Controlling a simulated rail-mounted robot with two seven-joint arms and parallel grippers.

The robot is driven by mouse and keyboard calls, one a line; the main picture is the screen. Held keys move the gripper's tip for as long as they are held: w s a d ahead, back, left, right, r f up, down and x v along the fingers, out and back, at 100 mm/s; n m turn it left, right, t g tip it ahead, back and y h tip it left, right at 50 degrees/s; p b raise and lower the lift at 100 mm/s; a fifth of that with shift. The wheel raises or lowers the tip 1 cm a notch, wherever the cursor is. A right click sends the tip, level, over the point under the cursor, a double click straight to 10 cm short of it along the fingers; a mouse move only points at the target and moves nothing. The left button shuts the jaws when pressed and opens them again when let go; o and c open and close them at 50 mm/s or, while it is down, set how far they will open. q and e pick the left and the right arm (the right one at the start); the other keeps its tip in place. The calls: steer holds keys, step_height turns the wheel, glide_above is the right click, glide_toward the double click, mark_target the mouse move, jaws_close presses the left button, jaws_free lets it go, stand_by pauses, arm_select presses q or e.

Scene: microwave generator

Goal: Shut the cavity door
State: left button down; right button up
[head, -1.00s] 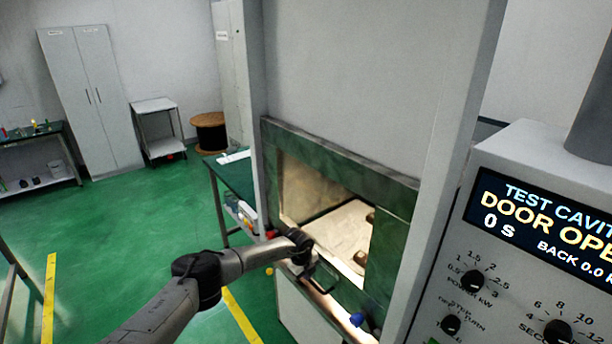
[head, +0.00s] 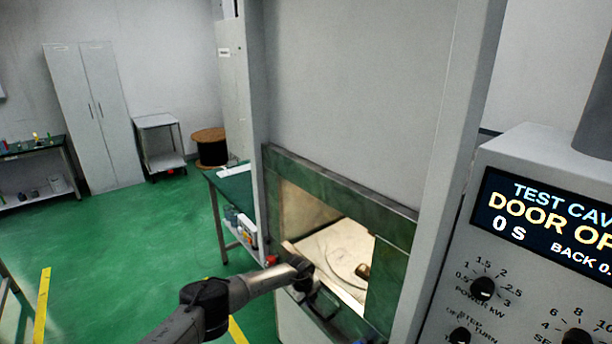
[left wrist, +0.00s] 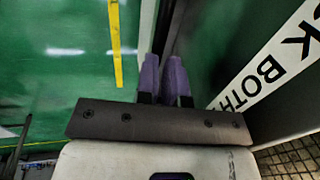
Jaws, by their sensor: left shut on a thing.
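The cavity (head: 335,248) stands open and lit inside, within a worn green frame (head: 340,182) in the head view. My left gripper (head: 308,282) is at the lower left of the opening, and its fingertips are hard to make out there. In the left wrist view, its two purple fingers (left wrist: 164,78) are close together on a dark edge. A dark green panel (left wrist: 215,40) with a white lettered label lies just right of them; it looks like the cavity door. The door is not clear in the head view, partly hidden by my gripper. My right gripper is not in view.
A control box with a display (head: 545,225) reading "DOOR OP…" and several knobs stands at the right. A green-topped bench (head: 225,183) is left of the cavity. The green floor (head: 110,250) at left is mostly clear.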

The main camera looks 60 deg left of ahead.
arm_select(q)
steer(key=shift+s+a+f, duration=0.1)
steer(key=shift+s+f, duration=0.25)
steer(key=shift+f, duration=0.3)
steer(key=w+p+v, duration=0.1)
steer(key=p+v, duration=0.6)
steer(key=v, duration=0.8)
steer(key=shift+r+p, duration=0.2)
steer(key=shift+p, duration=0.1)
steer(key=shift+f, duration=0.1)
